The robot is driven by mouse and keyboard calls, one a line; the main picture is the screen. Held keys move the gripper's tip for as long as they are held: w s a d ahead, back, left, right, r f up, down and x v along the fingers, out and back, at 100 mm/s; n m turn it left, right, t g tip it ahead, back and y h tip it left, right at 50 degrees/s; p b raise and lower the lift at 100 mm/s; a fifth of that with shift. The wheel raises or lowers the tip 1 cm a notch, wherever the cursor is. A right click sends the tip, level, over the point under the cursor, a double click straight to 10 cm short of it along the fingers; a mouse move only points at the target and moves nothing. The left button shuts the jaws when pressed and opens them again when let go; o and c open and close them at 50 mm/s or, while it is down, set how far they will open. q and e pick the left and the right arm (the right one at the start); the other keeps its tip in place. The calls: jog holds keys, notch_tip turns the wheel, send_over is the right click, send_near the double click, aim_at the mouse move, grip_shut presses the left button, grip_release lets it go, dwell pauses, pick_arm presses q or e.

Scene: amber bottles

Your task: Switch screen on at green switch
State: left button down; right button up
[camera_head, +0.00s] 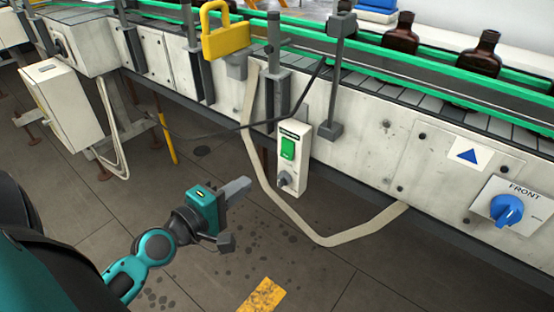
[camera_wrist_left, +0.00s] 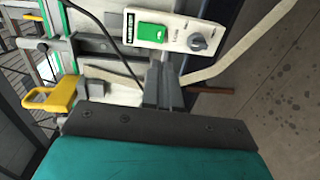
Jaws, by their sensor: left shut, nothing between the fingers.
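The green switch (camera_head: 288,148) is a rectangular button on a white control box (camera_head: 299,178) fixed to the conveyor's side, with a grey knob (camera_head: 285,181) below it. In the left wrist view the green switch (camera_wrist_left: 152,32) and knob (camera_wrist_left: 198,42) lie just beyond the fingers. My left gripper (camera_head: 246,186) is shut and empty, to the left of the box and lower, apart from it in the head view. In the left wrist view its fingers (camera_wrist_left: 163,70) point toward the box. No screen can be made out. My right gripper is not in view.
A yellow padlock-shaped part (camera_head: 225,36) and grey posts stand above the switch. A pale strap (camera_head: 330,240) loops down below the box. A blue knob (camera_head: 507,209) sits on the FRONT panel. Brown bottles (camera_head: 484,54) stand on the conveyor. The floor in front is clear.

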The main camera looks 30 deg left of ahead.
aim_at(285, 156)
pick_arm(q)
jog(key=w, duration=0.3)
jog(key=w+f, duration=0.1)
jog(key=w, duration=0.3)
jog(key=w+d, duration=0.1)
jog(key=w, duration=0.3)
jog(key=shift+w+f+p, duration=0.2)
jog(key=shift+p, duration=0.15)
jog(key=shift+w, duration=0.35)
jog(key=shift+f, duration=0.1)
jog(key=shift+w+f+b, duration=0.15)
jog(key=shift+f+b, duration=0.1)
jog(key=shift+b, duration=0.55)
jog(key=shift+r, duration=0.2)
